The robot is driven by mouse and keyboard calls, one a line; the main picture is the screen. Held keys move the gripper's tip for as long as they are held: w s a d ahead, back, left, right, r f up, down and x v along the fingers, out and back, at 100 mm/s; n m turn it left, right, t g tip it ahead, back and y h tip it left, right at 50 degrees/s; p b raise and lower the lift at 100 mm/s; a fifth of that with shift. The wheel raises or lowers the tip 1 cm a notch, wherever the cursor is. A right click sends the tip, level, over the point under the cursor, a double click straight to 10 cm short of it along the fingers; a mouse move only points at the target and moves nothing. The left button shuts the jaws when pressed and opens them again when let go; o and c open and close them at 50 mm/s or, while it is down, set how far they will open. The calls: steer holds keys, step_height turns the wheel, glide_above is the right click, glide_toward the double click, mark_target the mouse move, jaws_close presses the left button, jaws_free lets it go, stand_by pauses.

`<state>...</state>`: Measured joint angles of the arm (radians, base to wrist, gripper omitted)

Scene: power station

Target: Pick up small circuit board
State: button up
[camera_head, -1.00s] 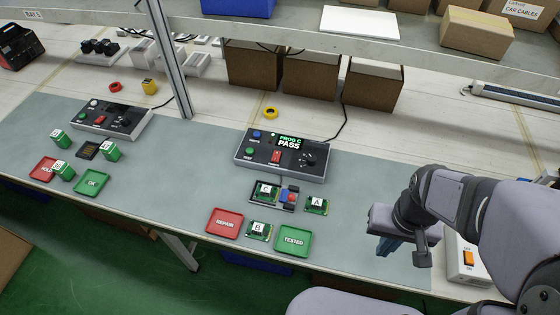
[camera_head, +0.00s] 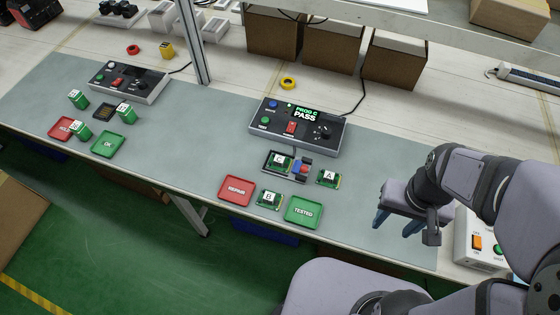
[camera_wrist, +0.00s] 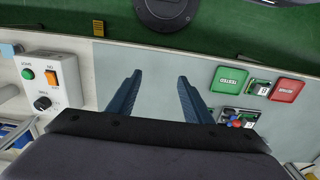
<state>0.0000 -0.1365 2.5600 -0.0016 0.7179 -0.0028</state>
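Three small green circuit boards with white lettered labels are in the head view. Board A (camera_head: 328,178) lies on the mat right of the test fixture (camera_head: 301,175). Board B (camera_head: 269,200) lies between the red and green trays. Board C (camera_head: 279,163) sits in the fixture. In the wrist view, board B (camera_wrist: 259,88) is at the right, between the trays. My gripper (camera_head: 396,223) is above the mat, to the right of the boards. Its blue fingers are apart and empty in the wrist view (camera_wrist: 159,76), with bare mat between them.
The red REPAIR tray (camera_head: 237,190) and green TESTED tray (camera_head: 303,212) lie near the front edge. A tester (camera_head: 300,127) showing PROG C PASS stands behind the fixture. A switch box (camera_wrist: 45,80) is beside my gripper. The mat between TESTED and my gripper is clear.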

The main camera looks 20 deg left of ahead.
steer(key=b, duration=0.2)
glide_above(279, 159)
step_height(279, 159, down, 5)
steer(key=shift+a+r, duration=0.1)
steer(key=shift+r, duration=0.1)
steer(key=shift+f+p, duration=1.1)
steer(key=shift+f, duration=2.55)
jaws_close()
